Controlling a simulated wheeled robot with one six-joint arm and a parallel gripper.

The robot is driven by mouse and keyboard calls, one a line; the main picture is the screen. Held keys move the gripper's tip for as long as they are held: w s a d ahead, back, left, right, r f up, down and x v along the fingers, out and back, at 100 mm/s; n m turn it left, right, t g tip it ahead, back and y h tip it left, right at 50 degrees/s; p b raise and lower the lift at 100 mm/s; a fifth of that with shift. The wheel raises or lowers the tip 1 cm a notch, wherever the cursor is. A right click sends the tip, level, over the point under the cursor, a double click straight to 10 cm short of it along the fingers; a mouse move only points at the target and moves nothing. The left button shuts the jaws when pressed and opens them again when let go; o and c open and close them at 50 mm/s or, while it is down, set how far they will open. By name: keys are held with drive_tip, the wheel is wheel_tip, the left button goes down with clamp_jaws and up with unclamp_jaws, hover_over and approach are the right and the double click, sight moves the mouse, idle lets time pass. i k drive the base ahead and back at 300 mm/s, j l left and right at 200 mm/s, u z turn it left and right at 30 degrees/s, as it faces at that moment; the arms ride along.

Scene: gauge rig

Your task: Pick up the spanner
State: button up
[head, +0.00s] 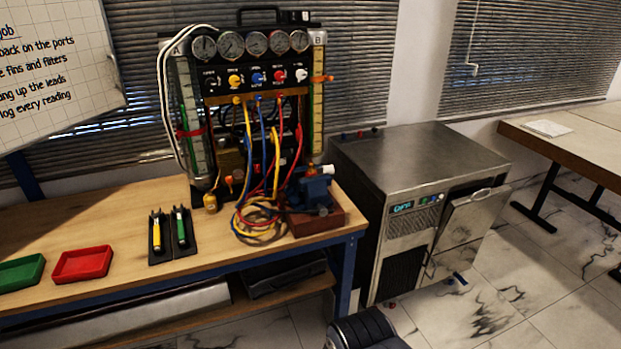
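I cannot make out a spanner for certain in the head view. Two slim tools, one with a yellow handle (157,236) and one with a green handle (181,228), lie in black holders on the wooden bench (110,225); they are too small to identify. My gripper's fingers do not show, so its opening and contents cannot be seen.
A gauge rig (255,80) with coloured hoses stands at the bench's back. A blue vice (312,190), red tray (83,264) and green tray (20,272) sit on the bench. A steel cabinet (425,160) stands right, its front door ajar. Marble floor lies clear at right.

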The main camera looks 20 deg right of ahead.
sight(179, 212)
drive_tip(key=i+j+u, duration=0.15)
drive_tip(key=i+u, duration=0.15)
drive_tip(key=i, duration=0.5)
drive_tip(key=i+u, duration=0.3)
drive_tip(key=i, duration=0.5)
